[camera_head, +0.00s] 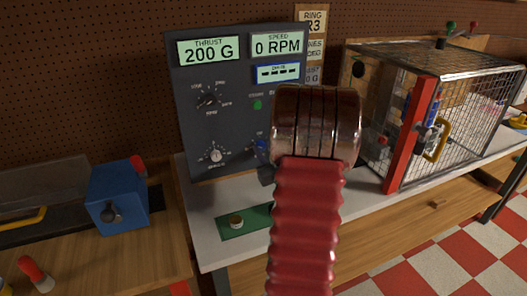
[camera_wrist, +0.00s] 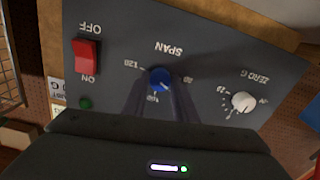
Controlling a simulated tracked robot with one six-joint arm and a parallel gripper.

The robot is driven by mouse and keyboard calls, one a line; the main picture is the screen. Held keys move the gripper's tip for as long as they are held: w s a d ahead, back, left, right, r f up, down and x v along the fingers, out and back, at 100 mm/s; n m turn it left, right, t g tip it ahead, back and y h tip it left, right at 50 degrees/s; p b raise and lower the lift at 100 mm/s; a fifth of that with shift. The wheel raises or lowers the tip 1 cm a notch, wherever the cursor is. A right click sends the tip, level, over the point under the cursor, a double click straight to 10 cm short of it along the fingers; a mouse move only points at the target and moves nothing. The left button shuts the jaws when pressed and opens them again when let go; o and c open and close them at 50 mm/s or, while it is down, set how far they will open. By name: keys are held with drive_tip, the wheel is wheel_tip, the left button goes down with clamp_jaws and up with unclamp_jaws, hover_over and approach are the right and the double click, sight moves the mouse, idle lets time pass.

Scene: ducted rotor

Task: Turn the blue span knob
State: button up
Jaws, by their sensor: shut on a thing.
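The blue span knob (camera_wrist: 160,79) is on the dark panel under the SPAN label in the wrist view. My gripper (camera_wrist: 162,88) is at the knob, its two dark fingers on either side of it, and is shut on it. Numbers of the dial show around the knob, partly covered by the fingers. In the head view a bit of the blue knob (camera_head: 261,146) shows low on the panel (camera_head: 190,125), beside my red arm, which hides most of my gripper.
The wrist view shows a white ZERO G knob (camera_wrist: 242,102) and a red switch (camera_wrist: 86,56) near the span knob. A mesh cage (camera_head: 470,100) with a red post (camera_head: 410,135) stands to the right. A blue box (camera_head: 117,198) stands at the left.

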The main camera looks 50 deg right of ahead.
drive_tip(key=o, duration=1.1)
drive_tip(key=shift+c, duration=0.2)
drive_tip(key=shift+s, duration=0.1)
drive_tip(key=v, duration=1.3)
drive_tip(key=shift+s+a, duration=0.2)
drive_tip(key=shift+f, duration=0.1)
